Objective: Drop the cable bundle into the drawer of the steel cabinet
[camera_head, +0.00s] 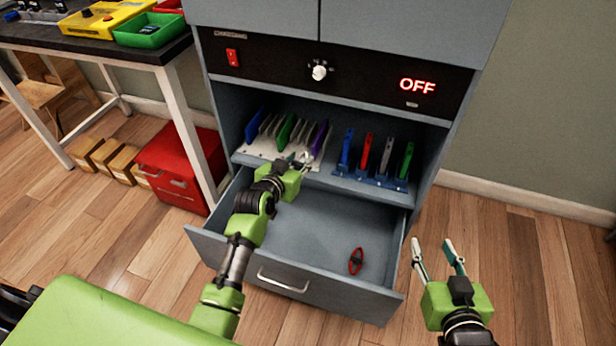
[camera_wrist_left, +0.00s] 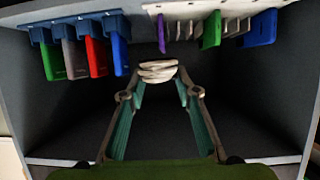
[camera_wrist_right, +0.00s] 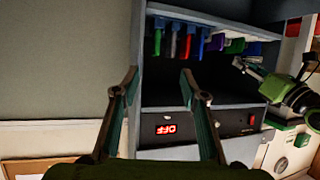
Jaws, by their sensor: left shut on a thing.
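The steel cabinet (camera_head: 490,20) stands ahead with its lower drawer (camera_head: 320,220) pulled open. The white cable bundle (camera_wrist_left: 158,71) sits between the fingertips of my left gripper (camera_wrist_left: 158,80) in the left wrist view. In the head view the same left gripper (camera_head: 303,160) is shut on the bundle (camera_head: 306,156), at the front of the shelf and above the back part of the drawer. The bundle is small and partly hidden there. My right gripper (camera_head: 440,250) is open and empty, to the right of the drawer; its fingers also show apart in the right wrist view (camera_wrist_right: 158,80).
A red and dark oval thing (camera_head: 356,261) lies in the drawer's right part; the rest of its visible floor is clear. Above, a white rack (camera_head: 250,153) and a blue rack (camera_head: 370,181) hold several upright phones. A red box (camera_head: 165,170) stands left, beneath the workbench (camera_head: 130,56).

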